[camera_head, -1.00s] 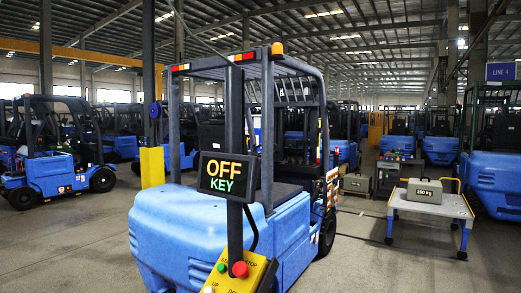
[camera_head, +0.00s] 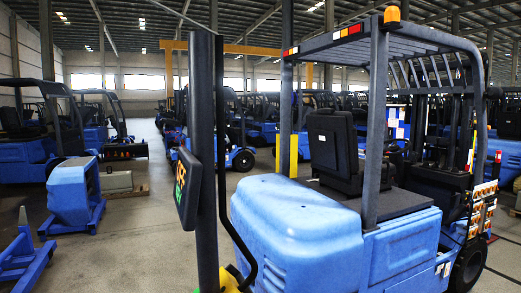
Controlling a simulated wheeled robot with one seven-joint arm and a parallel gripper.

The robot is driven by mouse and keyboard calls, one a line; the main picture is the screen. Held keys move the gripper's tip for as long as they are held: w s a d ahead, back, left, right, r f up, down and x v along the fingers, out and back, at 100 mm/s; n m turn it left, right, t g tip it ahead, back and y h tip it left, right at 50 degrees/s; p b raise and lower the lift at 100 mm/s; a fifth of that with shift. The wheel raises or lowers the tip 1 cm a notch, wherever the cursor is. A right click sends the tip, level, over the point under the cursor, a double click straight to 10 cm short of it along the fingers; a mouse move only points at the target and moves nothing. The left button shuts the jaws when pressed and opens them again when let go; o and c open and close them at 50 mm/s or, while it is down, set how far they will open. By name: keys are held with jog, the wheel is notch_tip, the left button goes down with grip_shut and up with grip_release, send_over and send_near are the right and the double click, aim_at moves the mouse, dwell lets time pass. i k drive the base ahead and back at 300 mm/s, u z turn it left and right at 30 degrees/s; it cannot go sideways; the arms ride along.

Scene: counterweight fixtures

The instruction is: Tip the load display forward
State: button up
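The load display (camera_head: 188,188) is a dark flat panel on a black upright post (camera_head: 206,130), left of the middle in the head view. I see it almost edge-on, with only slivers of orange and green lettering showing, so its text cannot be read now. It looks close to upright, and its exact tilt is hard to tell. A bit of the yellow control box (camera_head: 233,280) shows at the bottom edge. My gripper is not in view.
A blue forklift (camera_head: 300,232) with a black seat stands close on the right. Blue counterweight-like blocks (camera_head: 75,190) and a low blue frame (camera_head: 22,262) stand on the left. More forklifts line the back. Grey floor (camera_head: 130,240) is open between the left blocks and the post.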

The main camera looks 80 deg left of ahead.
aim_at(188, 178)
jog(key=i, duration=0.9)
jog(key=u, duration=3.85)
